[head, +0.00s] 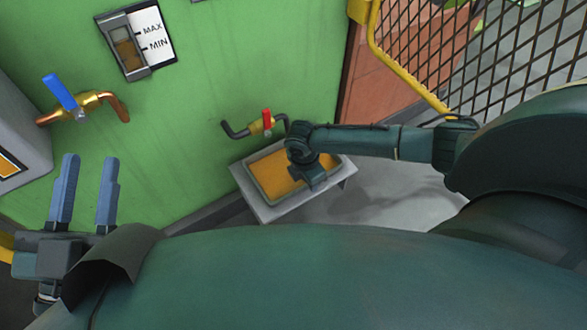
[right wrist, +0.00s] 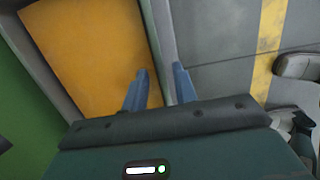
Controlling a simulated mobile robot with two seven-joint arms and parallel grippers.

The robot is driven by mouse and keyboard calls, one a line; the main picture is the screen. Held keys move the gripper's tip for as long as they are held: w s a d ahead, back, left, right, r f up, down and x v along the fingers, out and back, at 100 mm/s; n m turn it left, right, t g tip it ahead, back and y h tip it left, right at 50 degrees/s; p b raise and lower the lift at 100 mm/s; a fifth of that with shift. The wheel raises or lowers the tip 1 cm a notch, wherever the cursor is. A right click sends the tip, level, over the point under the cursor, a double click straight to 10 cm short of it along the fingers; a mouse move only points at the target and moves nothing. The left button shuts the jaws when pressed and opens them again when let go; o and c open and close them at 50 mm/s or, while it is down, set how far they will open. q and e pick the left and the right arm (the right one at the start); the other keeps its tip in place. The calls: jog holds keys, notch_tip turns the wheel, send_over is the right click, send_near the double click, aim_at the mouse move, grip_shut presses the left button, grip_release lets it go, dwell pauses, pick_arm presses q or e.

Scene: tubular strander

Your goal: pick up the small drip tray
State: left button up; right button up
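The small drip tray (head: 256,186) is a grey, shallow rectangular tray with orange-yellow liquid in it. It sits on a low grey stand (head: 272,214) below a red-handled valve. My right gripper (head: 312,180) is over the tray's right part and hides some of it. In the right wrist view the gripper's blue fingers (right wrist: 160,80) are apart, one over the orange side and one at the outer side of the tray wall (right wrist: 154,40). Whether they touch the wall I cannot tell. My left gripper (head: 86,190) is open and empty, away from the tray at the left.
The green machine wall (head: 190,130) stands right behind the tray. The red-handled valve (head: 266,122) juts out just above it. A blue-handled valve (head: 75,100) and a MAX/MIN level gauge (head: 130,42) are on the left. A yellow-framed mesh guard (head: 470,50) stands at upper right.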

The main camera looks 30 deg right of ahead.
jog(key=shift+c, duration=0.6)
grip_shut()
jog(key=shift+r, duration=0.15)
dwell(0.6)
